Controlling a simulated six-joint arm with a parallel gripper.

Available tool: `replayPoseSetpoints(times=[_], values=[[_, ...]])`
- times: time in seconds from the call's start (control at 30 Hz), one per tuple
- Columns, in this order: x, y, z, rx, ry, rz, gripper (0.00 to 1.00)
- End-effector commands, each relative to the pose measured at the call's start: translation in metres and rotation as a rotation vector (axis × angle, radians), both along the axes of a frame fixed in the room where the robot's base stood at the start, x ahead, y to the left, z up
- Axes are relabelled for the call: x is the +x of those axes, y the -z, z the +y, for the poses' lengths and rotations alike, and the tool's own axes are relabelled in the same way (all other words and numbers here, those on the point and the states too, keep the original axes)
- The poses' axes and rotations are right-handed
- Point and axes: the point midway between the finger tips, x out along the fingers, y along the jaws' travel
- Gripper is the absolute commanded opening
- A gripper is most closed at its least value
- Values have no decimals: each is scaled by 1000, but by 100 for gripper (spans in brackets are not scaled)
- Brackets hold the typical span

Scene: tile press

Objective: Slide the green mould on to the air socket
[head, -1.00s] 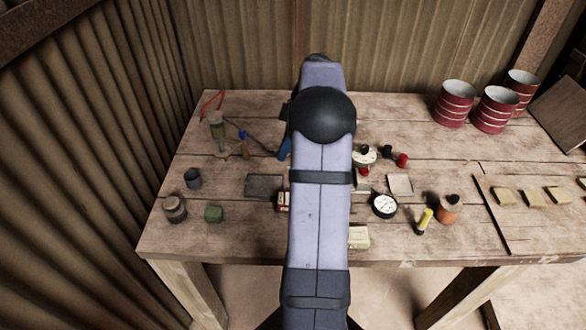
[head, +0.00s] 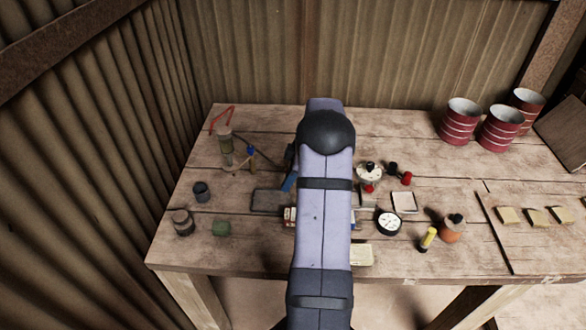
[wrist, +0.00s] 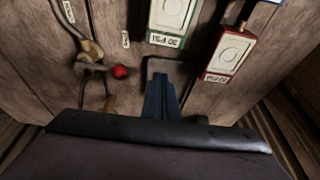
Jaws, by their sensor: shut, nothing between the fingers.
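The green mould (wrist: 174,14) shows at the top of the wrist view, a pale block in a green frame with a "30 PSI" label. My gripper (wrist: 158,78) has blue fingers, shut and empty. In the wrist view they point at a dark flat plate (wrist: 182,68), with the green mould beyond them, apart. My gripper also shows in the head view (head: 288,184), beside the dark plate (head: 268,201). My arm hides the green mould there. A hose fitting (wrist: 90,48) lies left in the wrist view. I cannot tell which part is the air socket.
A red-framed mould (wrist: 230,53) lies right of the green one in the wrist view. A red knob (wrist: 120,71) is near the fingers. The back middle is clear.

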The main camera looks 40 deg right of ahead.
Motion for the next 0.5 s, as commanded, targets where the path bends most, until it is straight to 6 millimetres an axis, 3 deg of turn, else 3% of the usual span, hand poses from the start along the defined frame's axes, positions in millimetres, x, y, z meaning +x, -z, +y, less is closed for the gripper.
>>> replayPoseSetpoints(times=[0.07,0.3,0.5], values=[[2,11,4,3,0,3,0],[-18,10,-18,1,3,1,0],[-24,12,-25,0,1,0,0]])
